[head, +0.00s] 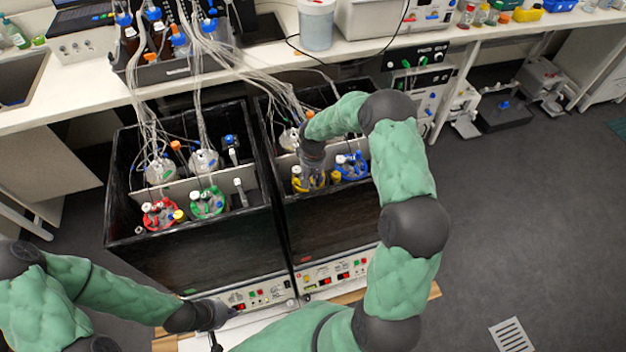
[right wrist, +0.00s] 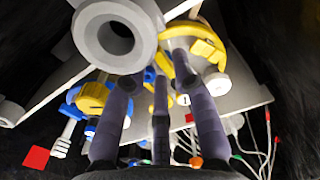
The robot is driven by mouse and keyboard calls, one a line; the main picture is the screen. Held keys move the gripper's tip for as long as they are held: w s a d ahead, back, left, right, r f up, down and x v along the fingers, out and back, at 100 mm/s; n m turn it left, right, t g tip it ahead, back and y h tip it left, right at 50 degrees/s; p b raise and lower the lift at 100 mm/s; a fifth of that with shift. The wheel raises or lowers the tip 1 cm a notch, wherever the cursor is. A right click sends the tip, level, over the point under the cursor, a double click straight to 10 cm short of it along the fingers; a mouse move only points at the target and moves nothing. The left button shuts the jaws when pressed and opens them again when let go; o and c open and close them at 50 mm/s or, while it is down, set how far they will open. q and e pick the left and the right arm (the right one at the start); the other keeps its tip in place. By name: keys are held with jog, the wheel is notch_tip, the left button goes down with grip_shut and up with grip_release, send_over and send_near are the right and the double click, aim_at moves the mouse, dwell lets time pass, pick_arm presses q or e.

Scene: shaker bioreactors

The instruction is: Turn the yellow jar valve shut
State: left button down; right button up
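The yellow-ringed jar (head: 298,184) stands in the right black box, left of the blue-ringed jar (head: 352,166). My right gripper (head: 311,180) points down at the yellow jar and covers much of it. In the right wrist view its fingers (right wrist: 158,70) are spread, with gaps between them, and reach toward the yellow ring (right wrist: 208,45) and a grey round port (right wrist: 115,38). I see nothing clasped between them; contact and the valve's position cannot be told. My left gripper (head: 215,315) is low at the left box's control panel; its fingers are too small to read.
The left black box (head: 190,255) holds a red-ringed jar (head: 160,214) and a green-ringed jar (head: 208,203). Tubes (head: 205,70) hang down from bottles on the bench into both boxes. A yellow knob (right wrist: 93,98) is beside the blue jar.

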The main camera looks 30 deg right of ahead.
jog(key=shift+f, duration=0.25)
grip_shut()
